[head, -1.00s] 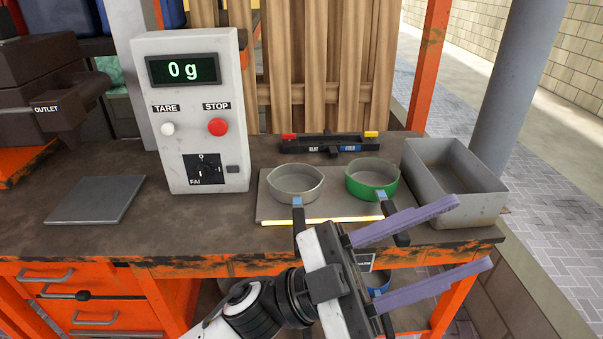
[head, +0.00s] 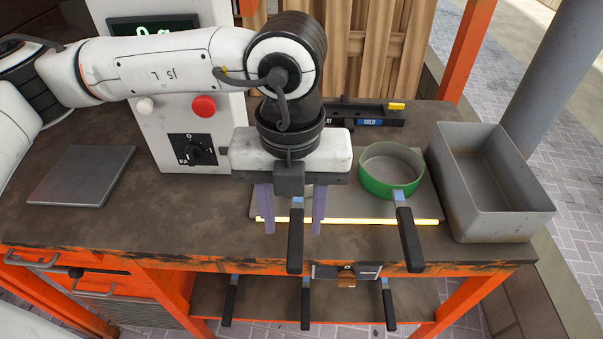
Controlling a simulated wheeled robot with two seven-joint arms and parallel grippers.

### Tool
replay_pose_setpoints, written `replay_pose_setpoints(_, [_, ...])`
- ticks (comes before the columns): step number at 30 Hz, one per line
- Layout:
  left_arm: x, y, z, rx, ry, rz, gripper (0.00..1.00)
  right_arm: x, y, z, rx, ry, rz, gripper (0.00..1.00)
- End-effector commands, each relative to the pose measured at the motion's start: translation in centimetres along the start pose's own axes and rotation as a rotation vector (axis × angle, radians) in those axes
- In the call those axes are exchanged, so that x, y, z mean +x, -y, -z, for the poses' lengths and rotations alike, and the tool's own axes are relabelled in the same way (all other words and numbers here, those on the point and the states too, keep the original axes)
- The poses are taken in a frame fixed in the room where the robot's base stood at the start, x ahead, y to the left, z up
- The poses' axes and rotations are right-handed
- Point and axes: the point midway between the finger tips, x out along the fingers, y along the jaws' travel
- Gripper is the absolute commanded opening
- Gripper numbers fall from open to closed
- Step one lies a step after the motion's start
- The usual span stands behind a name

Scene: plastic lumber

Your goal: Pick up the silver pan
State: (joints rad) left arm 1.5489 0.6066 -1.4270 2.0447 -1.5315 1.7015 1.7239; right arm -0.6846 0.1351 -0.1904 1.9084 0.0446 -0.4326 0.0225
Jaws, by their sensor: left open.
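The silver pan (head: 295,245) sits on the grey plate of the bench. Its bowl is mostly hidden behind my left gripper, and its black handle with a blue band points to the front. My left gripper (head: 293,226) is open and points down over this pan, with one purple finger on each side of the handle. I cannot tell whether the fingers touch the pan. My right gripper is not in view.
A green pan (head: 390,185) stands just right, its handle also pointing forward. A grey bin (head: 492,205) is farther right. The scale box (head: 190,125) stands behind my left arm. A flat grey plate (head: 80,176) lies at left. Several black handles stick out from the lower shelf.

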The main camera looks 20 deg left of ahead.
Motion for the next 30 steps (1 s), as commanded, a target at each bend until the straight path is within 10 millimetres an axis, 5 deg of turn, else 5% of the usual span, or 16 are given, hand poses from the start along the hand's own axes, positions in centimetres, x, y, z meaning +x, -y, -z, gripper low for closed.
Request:
replay_pose_setpoints(18, [7.6, 0.2, -0.1, 0.003, -0.008, 0.002, 0.42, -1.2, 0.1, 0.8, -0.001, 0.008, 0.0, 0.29])
replay_pose_setpoints(28, [8.5, 0.3, -0.1, 0.004, -0.005, 0.005, 0.42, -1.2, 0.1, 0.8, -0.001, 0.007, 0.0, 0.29])
replay_pose_setpoints(30, [8.5, 0.3, -0.1, 0.004, -0.005, 0.005, 0.32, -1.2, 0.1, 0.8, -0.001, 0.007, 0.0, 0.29])
